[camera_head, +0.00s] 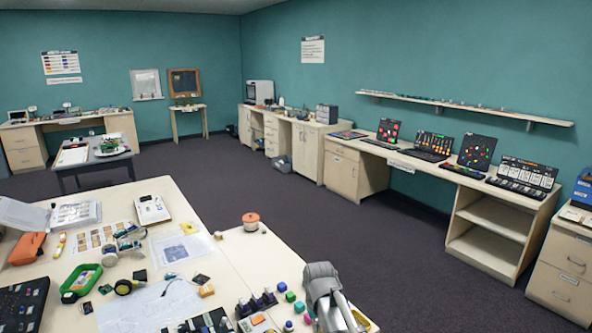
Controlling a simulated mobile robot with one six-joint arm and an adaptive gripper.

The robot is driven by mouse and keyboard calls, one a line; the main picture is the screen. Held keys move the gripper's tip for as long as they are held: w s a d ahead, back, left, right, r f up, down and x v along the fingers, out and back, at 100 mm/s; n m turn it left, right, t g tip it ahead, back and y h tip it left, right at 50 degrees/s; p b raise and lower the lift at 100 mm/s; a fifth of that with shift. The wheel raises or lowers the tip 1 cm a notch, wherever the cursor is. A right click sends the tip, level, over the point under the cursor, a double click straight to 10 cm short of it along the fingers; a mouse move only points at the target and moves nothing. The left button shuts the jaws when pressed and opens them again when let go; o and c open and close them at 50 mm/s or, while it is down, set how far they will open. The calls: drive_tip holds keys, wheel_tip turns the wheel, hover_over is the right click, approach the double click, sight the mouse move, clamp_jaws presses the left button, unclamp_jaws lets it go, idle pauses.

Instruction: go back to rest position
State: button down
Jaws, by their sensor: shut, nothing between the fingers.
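A grey, rounded part of my arm (322,287) shows at the bottom, right of centre, in the head view. It stands in front of the near table's right end and runs down past the bottom edge of the picture. The fingers of my gripper do not show. No held object is in sight. The arm hides part of the table and whatever lies behind it.
The near table (235,262) carries a green tray (80,283), an orange pouch (27,248), an orange-lidded pot (250,221) and several small coloured blocks (290,296). A long counter (405,160) with display boards lines the right wall. Dark floor between them is clear.

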drive_tip(key=s+d+m, duration=0.3)
drive_tip(key=s+d, duration=0.8)
drive_tip(key=shift+d, duration=0.1)
idle(0.4)
